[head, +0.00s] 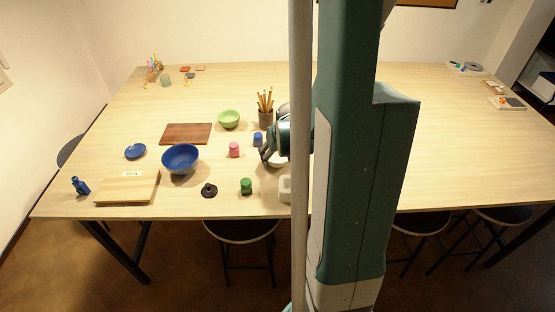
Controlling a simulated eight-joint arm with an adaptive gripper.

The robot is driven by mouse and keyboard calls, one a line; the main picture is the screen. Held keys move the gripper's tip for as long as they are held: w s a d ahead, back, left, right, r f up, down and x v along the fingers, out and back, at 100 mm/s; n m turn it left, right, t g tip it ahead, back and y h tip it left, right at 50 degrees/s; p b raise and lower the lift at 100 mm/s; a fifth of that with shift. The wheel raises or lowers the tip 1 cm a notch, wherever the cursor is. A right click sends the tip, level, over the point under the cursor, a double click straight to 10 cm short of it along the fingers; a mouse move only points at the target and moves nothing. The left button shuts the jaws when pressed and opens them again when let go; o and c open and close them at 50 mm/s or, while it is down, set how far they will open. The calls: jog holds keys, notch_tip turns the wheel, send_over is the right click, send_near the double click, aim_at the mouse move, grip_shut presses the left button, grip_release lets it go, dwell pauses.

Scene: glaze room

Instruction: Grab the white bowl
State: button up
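A white rounded rim (277,164), which looks like the white bowl, shows just below my gripper. Most of it is hidden by my gripper and my pole and column. My gripper (265,158) is low over the table, right at this white rim, with its dark fingers pointing down. I cannot tell whether the fingers touch the rim or whether they are open or shut.
A pink cup (234,149), blue cup (258,139) and pencil holder (266,118) stand close by. A green jar (246,186), white object (285,189), blue bowl (181,157) and green bowl (229,118) are around. The table's (360,95) far middle is clear.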

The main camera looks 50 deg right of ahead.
jog(key=shift+r, duration=0.1)
jog(key=shift+c, duration=0.3)
notch_tip(320, 180, up, 10)
jog(key=p, duration=0.1)
dwell(0.7)
dwell(0.8)
